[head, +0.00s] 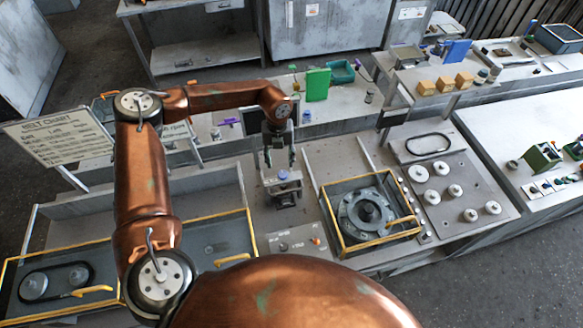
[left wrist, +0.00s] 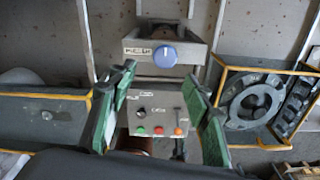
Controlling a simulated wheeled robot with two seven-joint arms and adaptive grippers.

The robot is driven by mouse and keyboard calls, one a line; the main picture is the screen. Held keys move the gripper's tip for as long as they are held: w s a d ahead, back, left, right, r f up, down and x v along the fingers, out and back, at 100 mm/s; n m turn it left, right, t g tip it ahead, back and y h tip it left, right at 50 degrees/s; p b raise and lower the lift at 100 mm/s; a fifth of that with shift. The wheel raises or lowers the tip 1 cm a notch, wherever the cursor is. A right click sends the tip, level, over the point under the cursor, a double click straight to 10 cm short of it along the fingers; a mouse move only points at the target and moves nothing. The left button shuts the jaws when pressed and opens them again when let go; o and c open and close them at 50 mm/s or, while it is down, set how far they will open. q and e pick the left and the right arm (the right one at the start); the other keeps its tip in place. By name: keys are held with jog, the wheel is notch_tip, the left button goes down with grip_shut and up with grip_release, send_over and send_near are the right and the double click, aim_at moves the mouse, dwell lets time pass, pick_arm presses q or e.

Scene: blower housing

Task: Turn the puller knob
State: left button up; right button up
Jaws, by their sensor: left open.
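The puller knob (head: 283,175) is a small blue knob on a grey box in the middle of the bench. In the left wrist view the blue knob (left wrist: 165,56) sits on the box's labelled top plate (left wrist: 137,51), just beyond the fingertips. My left gripper (head: 280,160) points down above the knob, its fingers spread. In the left wrist view the open green-padded fingers (left wrist: 158,76) stand left and right of the knob's line, with nothing between them. Contact with the knob does not show. My right gripper is in neither view.
A control panel (left wrist: 158,115) with green, red and orange buttons lies in front of the box. A yellow-edged bay (head: 338,238) holding a round grey housing (head: 366,210) is to the right. A yellow-edged cover (head: 205,247) is to the left. A green block (head: 317,85) stands behind.

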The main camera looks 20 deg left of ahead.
aim_at(283, 174)
pick_arm(q)
jog(key=shift+w+d+r+m, duration=0.15)
jog(key=shift+w+d+m, duration=0.05)
jog(key=shift+d+m, duration=0.1)
jog(key=shift+f, duration=0.35)
notch_tip(283, 174, down, 7)
jog(key=p, duration=0.2)
jog(key=shift+w+p, duration=0.1)
jog(key=shift+p, duration=0.25)
jog(key=c, duration=1.2)
